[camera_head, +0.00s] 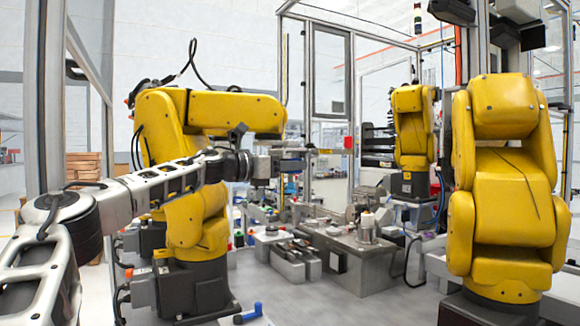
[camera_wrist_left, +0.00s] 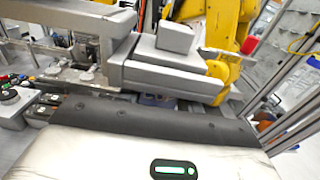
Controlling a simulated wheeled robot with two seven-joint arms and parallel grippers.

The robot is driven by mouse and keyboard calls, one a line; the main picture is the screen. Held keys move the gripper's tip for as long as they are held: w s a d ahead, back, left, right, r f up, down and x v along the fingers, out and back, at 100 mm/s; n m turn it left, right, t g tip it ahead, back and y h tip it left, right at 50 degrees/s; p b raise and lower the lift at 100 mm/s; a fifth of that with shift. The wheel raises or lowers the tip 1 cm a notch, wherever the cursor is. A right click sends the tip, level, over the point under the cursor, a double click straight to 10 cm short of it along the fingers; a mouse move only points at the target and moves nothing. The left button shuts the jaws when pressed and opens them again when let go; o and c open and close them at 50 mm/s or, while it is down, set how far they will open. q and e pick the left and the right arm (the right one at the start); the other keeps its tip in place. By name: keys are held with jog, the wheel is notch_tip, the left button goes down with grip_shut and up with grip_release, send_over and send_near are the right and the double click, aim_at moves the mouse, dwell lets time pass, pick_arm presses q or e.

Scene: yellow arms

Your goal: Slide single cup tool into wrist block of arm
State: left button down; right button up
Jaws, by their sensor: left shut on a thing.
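My left gripper (camera_head: 278,162) is just below and in front of the end of the left yellow arm (camera_head: 225,110). In the left wrist view its grey jaws (camera_wrist_left: 172,62) are shut on a small metal piece, which I take to be the single cup tool; the jaws hide most of it. A grey block at the yellow arm's end (camera_head: 292,148) is close by and partly covered by my gripper, so I cannot tell whether it touches the tool. The yellow arm also shows in the left wrist view (camera_wrist_left: 225,25). My right gripper is not in view.
A grey metal bench (camera_head: 365,268) with fixtures and small parts stands below and behind. Two more yellow arms stand right, one near (camera_head: 505,190) and one farther back (camera_head: 412,125). Aluminium posts frame the cell.

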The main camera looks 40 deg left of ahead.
pick_arm(q)
jog(key=shift+f+b, duration=0.5)
jog(key=c, duration=0.8)
grip_release()
jog(key=shift+c, duration=0.2)
jog(key=shift+s, duration=0.1)
jog(key=shift+f, duration=0.1)
